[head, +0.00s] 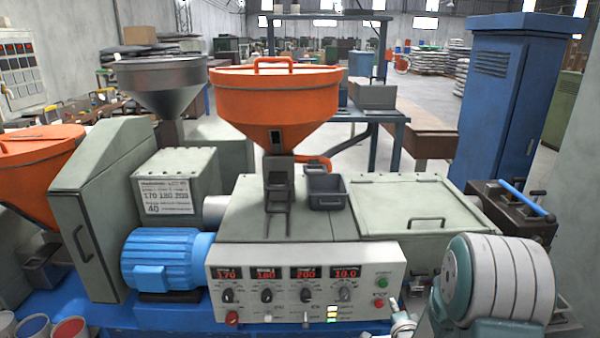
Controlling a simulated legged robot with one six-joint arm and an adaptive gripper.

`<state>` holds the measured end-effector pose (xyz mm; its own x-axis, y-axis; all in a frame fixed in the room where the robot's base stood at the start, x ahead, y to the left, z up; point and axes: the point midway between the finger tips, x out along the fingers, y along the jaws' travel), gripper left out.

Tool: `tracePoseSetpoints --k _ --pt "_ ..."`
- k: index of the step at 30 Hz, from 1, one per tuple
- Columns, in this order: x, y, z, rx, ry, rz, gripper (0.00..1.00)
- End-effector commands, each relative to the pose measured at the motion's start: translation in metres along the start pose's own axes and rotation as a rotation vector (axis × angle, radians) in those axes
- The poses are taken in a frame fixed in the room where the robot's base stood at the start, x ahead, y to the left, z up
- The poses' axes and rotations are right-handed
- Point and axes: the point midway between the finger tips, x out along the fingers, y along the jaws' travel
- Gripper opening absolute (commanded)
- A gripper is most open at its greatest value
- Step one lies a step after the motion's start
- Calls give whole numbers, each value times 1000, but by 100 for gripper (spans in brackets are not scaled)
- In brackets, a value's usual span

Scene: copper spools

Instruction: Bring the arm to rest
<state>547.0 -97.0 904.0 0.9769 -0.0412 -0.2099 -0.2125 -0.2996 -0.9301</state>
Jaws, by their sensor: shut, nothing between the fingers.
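Part of my own arm (497,280), a rounded joint in pale grey and teal, fills the lower right of the head view. It stands in front of the right end of a grey-green machine (290,215). A smaller pale piece shows at the bottom edge to its left, and I cannot tell what it is. My gripper does not show, so I cannot see where it is. No copper spool can be made out.
The machine carries an orange hopper (275,95), a small dark tray (327,192) and a control panel (305,285) with red displays. A blue motor (165,260) sits at left. A tall blue cabinet (505,100) stands behind at right. Open floor shows beyond.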

Motion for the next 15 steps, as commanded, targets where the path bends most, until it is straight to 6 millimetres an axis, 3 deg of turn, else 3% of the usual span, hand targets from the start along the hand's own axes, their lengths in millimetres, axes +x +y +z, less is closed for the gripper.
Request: tracePoseSetpoints --k 1,8,15 --pt "-3 -16 -2 -55 -5 20 0" --pt "-28 -64 -4 -306 -54 168 0" --pt "-75 -106 -2 -543 -144 308 0"
